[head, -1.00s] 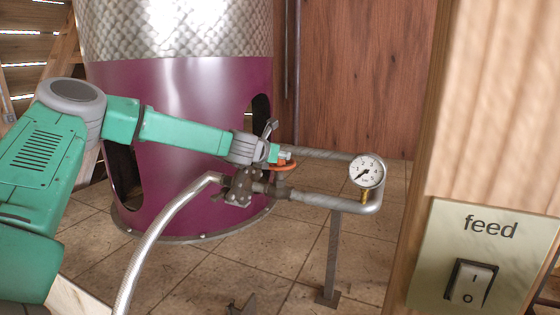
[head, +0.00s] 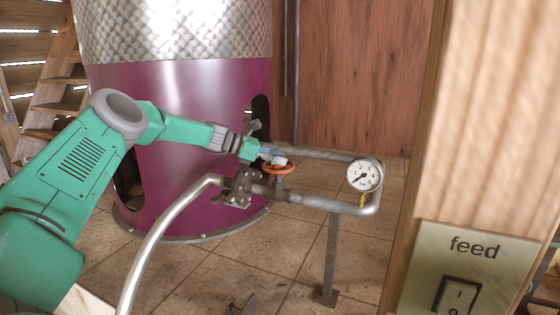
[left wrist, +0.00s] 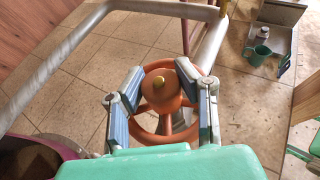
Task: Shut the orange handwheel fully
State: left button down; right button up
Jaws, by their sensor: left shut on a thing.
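The orange handwheel (head: 278,168) sits on a grey pipe in front of the purple still. In the left wrist view the handwheel (left wrist: 150,127) shows its spokes, its hub and a brass-coloured centre. My left gripper (head: 276,158) reaches it from the left. In the left wrist view its two fingers (left wrist: 160,90) stand on either side of the hub, over the rim, and are shut on the wheel. Part of the rim is hidden under the fingers and the green gripper body. My right gripper is not in view.
A pressure gauge (head: 365,175) stands on the pipe loop to the right. A braided hose (head: 150,245) curves below my left arm. The purple still (head: 180,140) is close behind. A feed switch panel (head: 455,270) is at the right.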

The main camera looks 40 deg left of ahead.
pick_arm(q)
jog(key=shift+a+f+m+g+h+b, duration=0.1)
jog(key=shift+a+m+g+h+b, duration=0.05)
jog(key=shift+m+g+h+b, duration=0.65)
jog(key=shift+r+m, duration=0.2)
jog(key=shift+m, duration=0.2)
jog(key=c, duration=1.2)
grip_release()
jog(key=shift+h, duration=0.3)
jog(key=shift+o, duration=0.3)
jog(key=shift+a, duration=0.1)
jog(key=shift+a+f, duration=0.1)
jog(key=shift+f, duration=0.05)
